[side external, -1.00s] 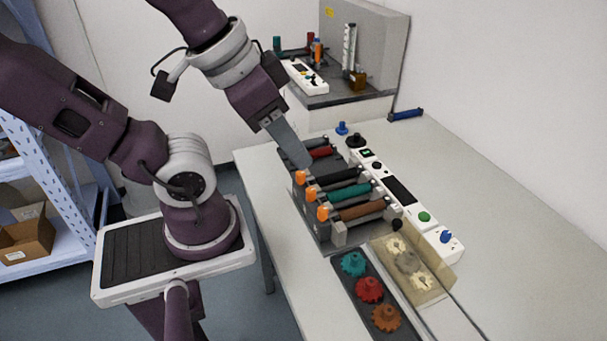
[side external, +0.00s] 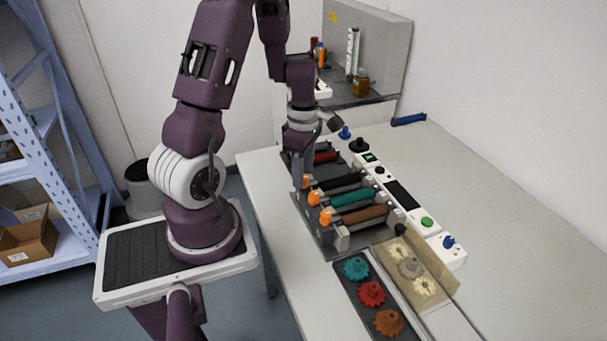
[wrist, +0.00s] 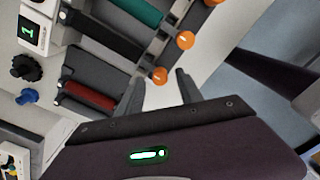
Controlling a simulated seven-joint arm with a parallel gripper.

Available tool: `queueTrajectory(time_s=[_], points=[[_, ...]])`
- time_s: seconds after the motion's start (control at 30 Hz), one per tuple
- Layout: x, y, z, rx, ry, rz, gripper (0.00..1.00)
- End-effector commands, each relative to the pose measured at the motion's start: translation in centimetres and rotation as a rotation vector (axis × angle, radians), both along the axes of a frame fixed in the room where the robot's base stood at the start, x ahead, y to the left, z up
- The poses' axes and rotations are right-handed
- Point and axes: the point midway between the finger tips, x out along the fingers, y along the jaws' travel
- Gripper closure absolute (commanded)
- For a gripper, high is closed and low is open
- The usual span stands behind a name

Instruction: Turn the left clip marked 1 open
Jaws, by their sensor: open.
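Three orange clips stand in a row along the left edge of the dark roller unit (side external: 326,240): a back one (side external: 305,181), a middle one (side external: 313,198) and a front one (side external: 325,216). No number on them is readable. My gripper (side external: 299,184) points down beside the back clip. In the wrist view, my gripper (wrist: 159,78) is open, and the back orange clip (wrist: 160,75) appears between its two fingertips. I cannot tell whether a finger touches it. The black roller (wrist: 105,37) runs away from this clip.
Teal (side external: 352,195), brown (side external: 362,213) and red (wrist: 88,95) rollers lie alongside. A white control panel (side external: 413,205) stands to the right; a green "1" display (wrist: 28,30) shows on it. A gear tray (side external: 349,283) is in front. The table's right side is clear.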

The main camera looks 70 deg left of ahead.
Motion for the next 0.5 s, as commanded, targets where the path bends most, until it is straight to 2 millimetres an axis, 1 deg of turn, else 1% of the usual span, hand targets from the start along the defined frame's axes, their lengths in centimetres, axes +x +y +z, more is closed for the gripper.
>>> queueTrajectory(time_s=[0.03, 0.13, 0.33, 0.37, 0.5], points=[[-0.09, -0.02, -0.63, -0.003, 0.003, 0.001, 0.57], [-0.02, -0.03, -1.22, -0.001, 0.0, -0.001, 0.57], [0.04, -0.07, -1.27, -0.001, -0.002, -0.003, 0.57], [0.04, -0.07, -1.27, -0.001, -0.002, -0.003, 0.59], [0.04, -0.07, -1.25, -0.001, -0.002, -0.004, 0.86]])
